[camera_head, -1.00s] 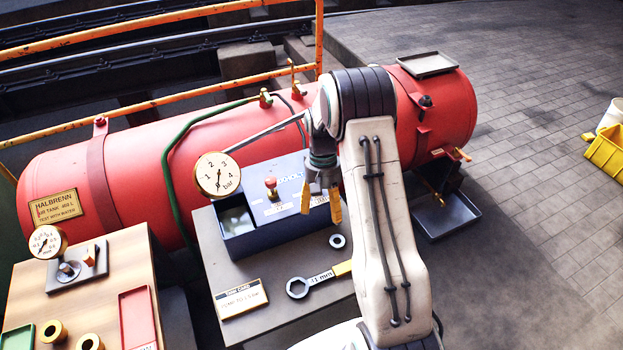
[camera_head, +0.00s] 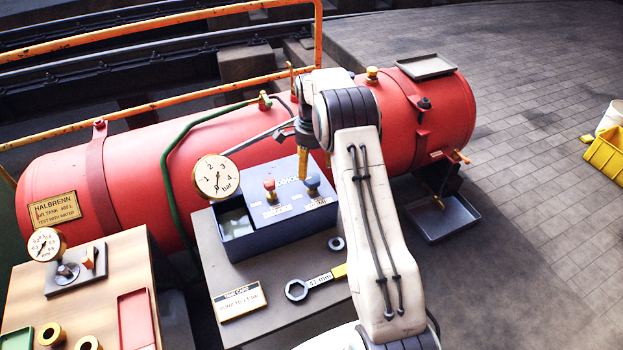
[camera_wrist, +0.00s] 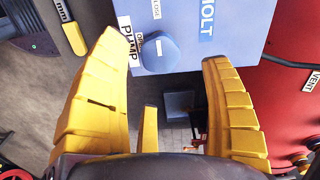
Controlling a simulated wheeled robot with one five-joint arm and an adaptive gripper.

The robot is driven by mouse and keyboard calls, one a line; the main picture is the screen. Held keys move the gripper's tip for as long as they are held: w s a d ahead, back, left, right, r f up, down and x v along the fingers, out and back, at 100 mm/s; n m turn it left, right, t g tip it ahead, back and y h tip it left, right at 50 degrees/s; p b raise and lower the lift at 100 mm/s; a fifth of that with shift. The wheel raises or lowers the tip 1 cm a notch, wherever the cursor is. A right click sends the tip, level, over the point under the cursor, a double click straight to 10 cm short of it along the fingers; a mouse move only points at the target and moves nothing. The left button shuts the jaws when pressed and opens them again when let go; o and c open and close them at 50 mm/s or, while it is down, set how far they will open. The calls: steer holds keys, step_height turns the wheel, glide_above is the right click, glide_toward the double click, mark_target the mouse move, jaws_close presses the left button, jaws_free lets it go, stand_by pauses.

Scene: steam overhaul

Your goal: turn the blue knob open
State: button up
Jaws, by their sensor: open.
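The blue knob (camera_head: 312,185) stands on the right part of the dark blue box's top, beside a red knob (camera_head: 269,188). In the wrist view the blue knob (camera_wrist: 157,52) is round with a pale line across its top, next to a "PUMP" label. My gripper (camera_head: 303,163) is above the back of the box, behind the blue knob in the head view. In the wrist view its yellow fingers (camera_wrist: 165,75) are spread wide, with the knob between and beyond them. They hold nothing, and I see no contact with the knob.
The box (camera_head: 262,240) stands on a grey table in front of the red tank (camera_head: 150,150). A pressure gauge (camera_head: 217,177) is at the box's left. A spanner (camera_head: 315,284), a ring (camera_head: 336,243) and a task card (camera_head: 239,301) lie on the table.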

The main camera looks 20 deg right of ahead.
mark_target(312, 178)
steer(key=shift+f, duration=3.1)
steer(key=shift+c, duration=0.4)
steer(key=c, duration=1.1)
steer(key=n+b, duration=0.1)
steer(key=n, duration=0.3)
steer(key=shift+s+f+n, duration=0.1)
steer(key=shift+n, duration=0.3)
steer(key=n, duration=0.4)
steer(key=shift+n+b, duration=0.3)
steer(key=n, duration=0.4)
steer(key=shift+s+n, duration=0.1)
steer(key=shift+n, duration=0.2)
steer(key=shift+f+n, duration=0.1)
steer(key=shift+n, duration=1.8)
